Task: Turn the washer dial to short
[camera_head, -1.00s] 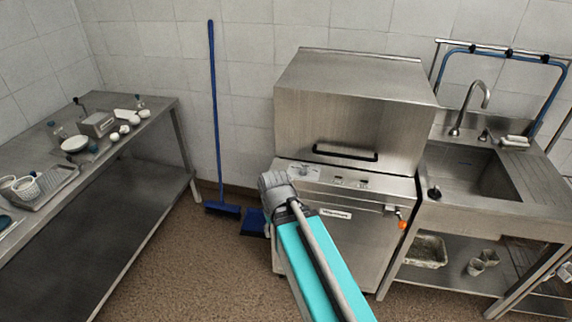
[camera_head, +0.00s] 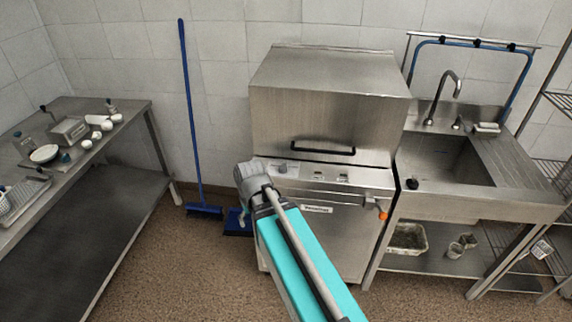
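The washer (camera_head: 325,112) is a boxy stainless steel machine with a hood and a black bar handle, standing against the back wall. Its control panel (camera_head: 345,180) runs below the hood. A small dial-like detail (camera_head: 283,168) shows at the panel's left, but its setting is too small to read. My teal arm reaches up from the bottom, and its grey end (camera_head: 250,182) is in front of the washer's left edge, left of that detail. I cannot make out gripper fingers or any contact with the panel.
A steel sink unit (camera_head: 500,200) adjoins the washer on the right, with an orange-tipped lever (camera_head: 382,215) near their join. A steel table (camera_head: 125,112) with dishes stands left. A blue broom (camera_head: 188,110) and dustpan (camera_head: 236,228) are by the wall.

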